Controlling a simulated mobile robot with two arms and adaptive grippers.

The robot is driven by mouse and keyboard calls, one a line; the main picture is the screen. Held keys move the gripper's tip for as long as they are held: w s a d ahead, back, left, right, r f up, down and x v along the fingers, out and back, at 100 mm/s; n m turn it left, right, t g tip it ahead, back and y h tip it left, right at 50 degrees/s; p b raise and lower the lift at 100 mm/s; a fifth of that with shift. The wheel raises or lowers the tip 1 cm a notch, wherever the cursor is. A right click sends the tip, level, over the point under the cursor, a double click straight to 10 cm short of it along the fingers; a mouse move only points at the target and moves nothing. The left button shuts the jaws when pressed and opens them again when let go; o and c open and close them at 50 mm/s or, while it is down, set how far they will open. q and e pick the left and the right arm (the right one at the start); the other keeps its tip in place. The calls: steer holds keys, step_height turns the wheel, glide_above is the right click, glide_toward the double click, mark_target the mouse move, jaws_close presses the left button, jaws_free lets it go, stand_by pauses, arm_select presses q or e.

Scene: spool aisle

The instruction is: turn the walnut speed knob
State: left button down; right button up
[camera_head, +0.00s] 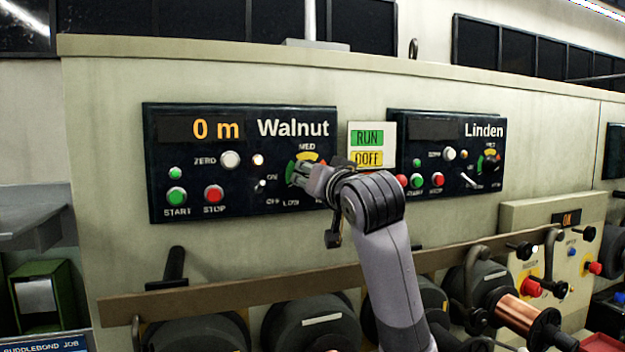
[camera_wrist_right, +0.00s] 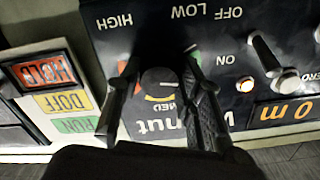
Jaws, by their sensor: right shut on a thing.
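The Walnut panel (camera_head: 180,150) is a black board on the pale machine wall, its display reading 0 m. Its dark round speed knob (camera_wrist_right: 158,79) shows in the right wrist view, among the LOW, MED and HIGH marks. My right gripper (camera_head: 302,174) covers the knob in the head view. In the right wrist view the fingers of my right gripper (camera_wrist_right: 163,62) stand on both sides of the knob, shut on it. The exact pointer direction is hard to tell. My left gripper is not in view.
The Linden panel (camera_head: 410,153) with its own controls is to the right. RUN and DOFF cards (camera_head: 367,138) lie between the panels. A lit lamp (camera_head: 258,160) and the ON/OFF switch (camera_head: 261,185) are left of the knob. A rail (camera_head: 200,300) and spools run below.

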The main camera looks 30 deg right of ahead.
steer(key=o, duration=1.2)
steer(key=shift+c, duration=0.2)
steer(key=v, duration=1.2)
